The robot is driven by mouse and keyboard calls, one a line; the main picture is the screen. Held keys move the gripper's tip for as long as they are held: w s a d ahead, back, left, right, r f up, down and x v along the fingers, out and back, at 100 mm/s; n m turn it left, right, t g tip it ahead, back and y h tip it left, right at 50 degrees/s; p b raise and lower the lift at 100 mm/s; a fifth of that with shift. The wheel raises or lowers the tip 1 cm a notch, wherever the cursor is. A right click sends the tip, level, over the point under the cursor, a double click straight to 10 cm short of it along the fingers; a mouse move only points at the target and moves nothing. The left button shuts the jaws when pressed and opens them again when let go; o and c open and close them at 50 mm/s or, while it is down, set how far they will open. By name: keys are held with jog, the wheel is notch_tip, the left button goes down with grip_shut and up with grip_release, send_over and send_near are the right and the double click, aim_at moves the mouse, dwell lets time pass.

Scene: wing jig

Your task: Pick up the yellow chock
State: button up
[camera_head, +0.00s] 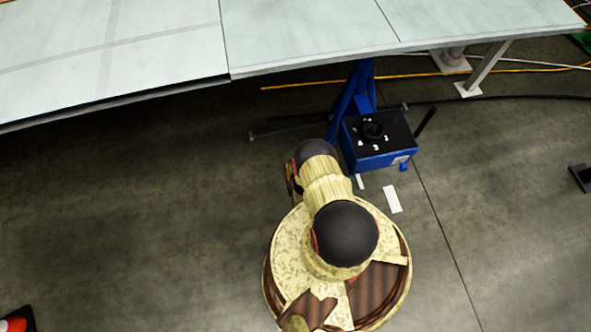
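I cannot make out a yellow chock anywhere in the head view. My own arm and round base fill the lower middle of the picture and hide the floor beneath them. My gripper does not show; the arm's far end is a dark rounded joint, with only a small dark and orange piece at its left side.
A blue box with a black top (378,140) stands just beyond my arm, beside a blue stand (352,98). A large pale wing panel (300,35) spans the top. An orange cone (15,322) is at bottom left. The floor at left and right is mostly clear.

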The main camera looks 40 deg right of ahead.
jog(key=x, duration=0.1)
jog(key=b+x, duration=0.1)
jog(key=shift+w+d+f, duration=0.15)
jog(key=shift+f, duration=0.25)
jog(key=shift+w+d+f, duration=0.1)
jog(key=shift+w+d, duration=0.1)
jog(key=shift+w, duration=0.15)
jog(key=c, duration=0.3)
grip_shut()
jog(key=shift+w, duration=0.1)
dwell(0.4)
